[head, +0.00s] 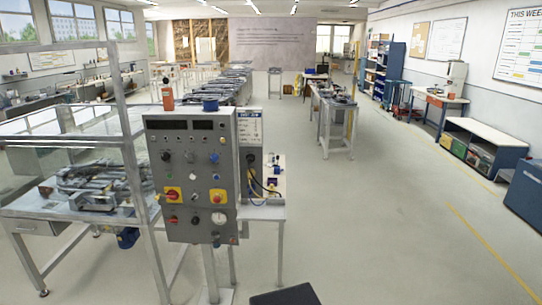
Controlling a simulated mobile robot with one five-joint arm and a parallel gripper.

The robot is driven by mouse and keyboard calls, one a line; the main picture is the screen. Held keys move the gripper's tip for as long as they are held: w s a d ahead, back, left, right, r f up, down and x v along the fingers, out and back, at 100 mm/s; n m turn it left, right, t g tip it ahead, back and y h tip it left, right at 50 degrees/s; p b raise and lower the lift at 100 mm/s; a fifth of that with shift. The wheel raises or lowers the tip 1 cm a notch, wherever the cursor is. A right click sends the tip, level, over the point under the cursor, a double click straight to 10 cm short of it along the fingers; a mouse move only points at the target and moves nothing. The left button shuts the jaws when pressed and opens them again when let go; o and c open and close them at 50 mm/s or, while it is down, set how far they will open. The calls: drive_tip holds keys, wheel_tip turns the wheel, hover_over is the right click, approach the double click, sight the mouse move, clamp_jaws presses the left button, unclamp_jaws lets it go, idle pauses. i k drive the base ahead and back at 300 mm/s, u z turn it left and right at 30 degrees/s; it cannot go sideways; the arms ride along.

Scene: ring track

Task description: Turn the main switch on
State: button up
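A grey control panel (191,176) stands on a post at left of centre in the head view, facing me. Low on its left side is a yellow plate with a red knob (173,194), which looks like a rotary switch. To its right is another yellow plate with a red round button (218,196). Several smaller knobs and buttons sit above and below these. The labels are too small to read, so I cannot tell which control is the main switch or how it is set. My gripper is not in view.
A metal-framed table (60,208) with machinery stands left of the panel. A small white table (262,212) with cables stands just behind its right side. A workbench (335,115) stands farther back. The floor (370,220) to the right is clear.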

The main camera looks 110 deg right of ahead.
sight(172, 194)
drive_tip(key=u, duration=0.45)
drive_tip(key=k, duration=0.15)
drive_tip(key=z, duration=3.2)
drive_tip(key=k, duration=0.15)
drive_tip(key=z, duration=0.45)
drive_tip(key=k, duration=0.65)
drive_tip(key=u, duration=0.25)
drive_tip(key=i, duration=0.65)
drive_tip(key=z, duration=0.3)
drive_tip(key=k, duration=0.75)
drive_tip(key=u, duration=0.2)
drive_tip(key=i, duration=0.75)
